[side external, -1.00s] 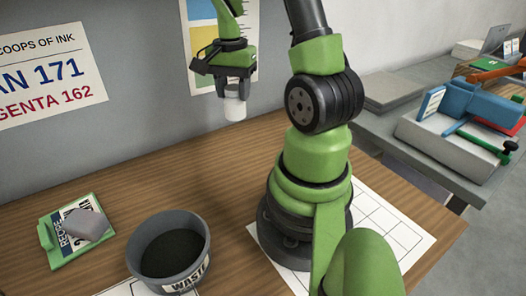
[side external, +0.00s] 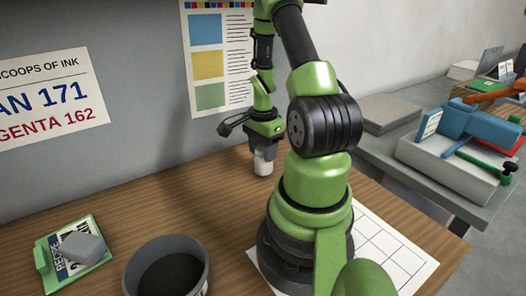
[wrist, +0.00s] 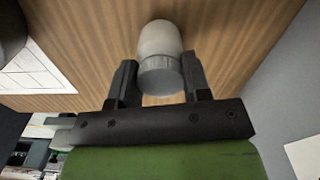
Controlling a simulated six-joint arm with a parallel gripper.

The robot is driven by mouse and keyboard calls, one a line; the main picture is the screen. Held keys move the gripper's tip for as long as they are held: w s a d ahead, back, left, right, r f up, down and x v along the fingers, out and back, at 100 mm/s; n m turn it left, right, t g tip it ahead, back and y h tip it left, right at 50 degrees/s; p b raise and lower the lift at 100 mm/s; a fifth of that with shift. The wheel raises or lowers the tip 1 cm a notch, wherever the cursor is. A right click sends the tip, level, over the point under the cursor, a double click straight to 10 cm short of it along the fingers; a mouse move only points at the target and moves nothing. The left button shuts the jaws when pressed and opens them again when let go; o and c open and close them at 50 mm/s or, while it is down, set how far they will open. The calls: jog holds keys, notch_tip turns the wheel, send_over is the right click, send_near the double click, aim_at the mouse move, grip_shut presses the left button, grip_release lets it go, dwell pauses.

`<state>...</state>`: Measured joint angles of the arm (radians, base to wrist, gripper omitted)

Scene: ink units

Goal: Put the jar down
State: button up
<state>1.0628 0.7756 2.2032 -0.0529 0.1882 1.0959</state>
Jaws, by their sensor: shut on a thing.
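The jar (side external: 263,166) is small, with a white lower part and a greyer upper part, and is upright at the back of the wooden table. My gripper (side external: 263,150) points down and is shut on the jar's upper part. In the wrist view the jar (wrist: 160,42) sits between the two dark fingers of my gripper (wrist: 160,78), with a ribbed grey band near them. The jar's bottom is at or just above the wood; I cannot tell whether it touches.
A grey waste bowl (side external: 205,262) stands at the front. A green clipboard (side external: 42,258) with a grey object (side external: 84,247) lies to its left. A white grid sheet (side external: 392,235) lies right of my base. The wood left of the jar is clear, with the wall behind.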

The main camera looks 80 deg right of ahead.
jog(key=shift+f, duration=0.35)
jog(key=shift+f, duration=0.1)
jog(key=o, duration=1)
